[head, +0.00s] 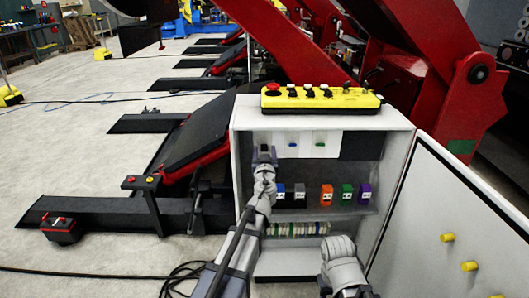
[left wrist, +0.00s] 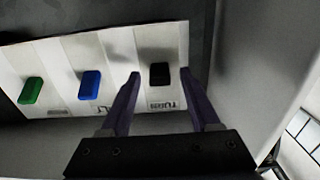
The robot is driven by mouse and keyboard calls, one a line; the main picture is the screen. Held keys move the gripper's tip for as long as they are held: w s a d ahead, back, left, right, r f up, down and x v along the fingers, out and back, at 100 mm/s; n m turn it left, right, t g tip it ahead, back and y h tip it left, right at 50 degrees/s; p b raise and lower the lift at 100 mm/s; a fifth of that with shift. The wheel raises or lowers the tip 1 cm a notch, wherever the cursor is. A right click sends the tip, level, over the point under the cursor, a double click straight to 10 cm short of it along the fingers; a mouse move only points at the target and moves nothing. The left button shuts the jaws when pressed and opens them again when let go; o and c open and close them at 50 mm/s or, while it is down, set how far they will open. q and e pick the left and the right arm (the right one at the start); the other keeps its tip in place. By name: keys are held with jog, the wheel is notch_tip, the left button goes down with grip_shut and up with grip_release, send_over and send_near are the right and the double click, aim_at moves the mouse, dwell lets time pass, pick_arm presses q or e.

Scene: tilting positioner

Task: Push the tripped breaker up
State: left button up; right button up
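The breaker panel (head: 341,150) is a white strip at the top inside an open grey cabinet. It carries a black breaker (left wrist: 159,75), a blue breaker (head: 293,145) and a green breaker (head: 320,144). The left wrist view shows them in reverse order, with the blue (left wrist: 89,84) and green (left wrist: 30,90) ones to the left. My left gripper (head: 264,152) is at the panel's left end and hides the black breaker in the head view. Its purple fingers (left wrist: 160,72) are open, one on each side of the black breaker, with visible gaps. I cannot tell which breaker is tripped.
The cabinet's side wall (left wrist: 250,75) is close to my left gripper. A shelf below holds several coloured blocks (head: 326,194). A yellow control box (head: 320,98) lies on the cabinet top. The cabinet door (head: 440,220) stands open at right. My right forearm is low in front.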

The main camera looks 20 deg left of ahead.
pick_arm(q)
grip_shut()
dwell(0.3)
jog(key=shift+r+g+p, duration=0.3)
jog(key=shift+r+p, duration=0.1)
jog(key=shift+p, duration=0.65)
jog(key=g+p, duration=0.1)
jog(key=p, duration=0.1)
jog(key=r+g+p, duration=0.1)
jog(key=p, duration=0.2)
jog(key=g+h+p, duration=0.1)
jog(key=p, duration=0.2)
jog(key=shift+w+a+r, duration=0.15)
jog(key=shift+w+r, duration=0.15)
jog(key=shift+r, duration=0.05)
jog(key=shift+f+g+p, duration=0.15)
jog(key=shift+g+p, duration=0.55)
jog(key=shift+p, duration=0.05)
jog(key=shift+f, duration=0.1)
